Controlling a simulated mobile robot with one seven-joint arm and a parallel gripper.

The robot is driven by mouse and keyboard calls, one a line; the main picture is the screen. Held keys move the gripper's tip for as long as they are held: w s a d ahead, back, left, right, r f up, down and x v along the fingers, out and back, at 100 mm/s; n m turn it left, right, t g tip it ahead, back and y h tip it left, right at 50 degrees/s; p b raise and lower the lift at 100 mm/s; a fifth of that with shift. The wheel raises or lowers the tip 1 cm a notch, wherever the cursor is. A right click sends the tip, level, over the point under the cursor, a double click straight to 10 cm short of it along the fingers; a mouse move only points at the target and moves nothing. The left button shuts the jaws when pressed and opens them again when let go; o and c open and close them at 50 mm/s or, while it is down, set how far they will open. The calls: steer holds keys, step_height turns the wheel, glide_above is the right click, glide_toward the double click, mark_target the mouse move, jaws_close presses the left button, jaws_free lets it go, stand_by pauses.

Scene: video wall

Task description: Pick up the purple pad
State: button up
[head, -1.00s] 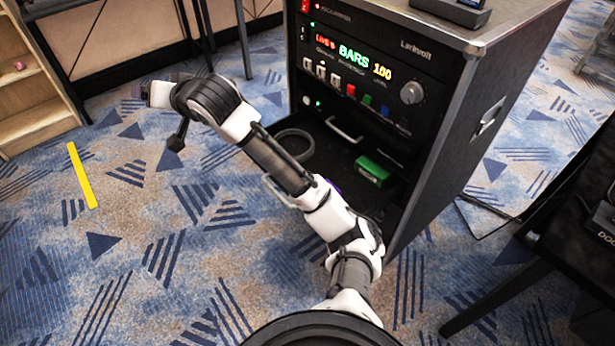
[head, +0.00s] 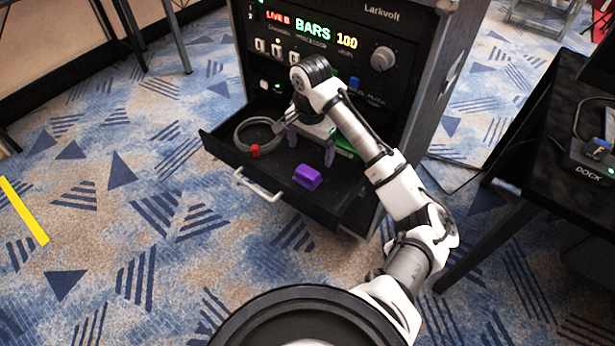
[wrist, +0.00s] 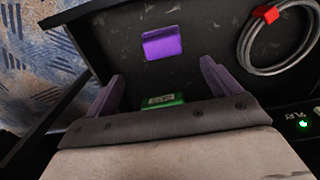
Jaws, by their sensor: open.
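The purple pad (head: 307,177) lies on the black floor of the open drawer (head: 265,188), near its front. In the wrist view the purple pad (wrist: 162,43) lies beyond the fingertips, roughly between their lines. My gripper (head: 311,147) is over the drawer, behind the pad as the head view shows it. Its two purple fingers (wrist: 157,80) are spread apart with nothing held between them. A green block (wrist: 163,100) shows low between the fingers, partly hidden by the gripper body. In the head view the green block (head: 345,147) is mostly hidden behind my arm.
A coiled grey cable (head: 241,140) with a red piece (head: 255,151) lies in the drawer's left part. The drawer's front handle (head: 257,187) sticks out. The rack's control panel (head: 320,50) rises behind. A dark table (head: 530,150) stands at right. Open carpet lies at left.

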mark_target(310, 169)
steer(key=f, duration=1)
steer(key=shift+w+f, duration=0.15)
steer(key=shift+w, duration=0.15)
steer(key=c, duration=1.1)
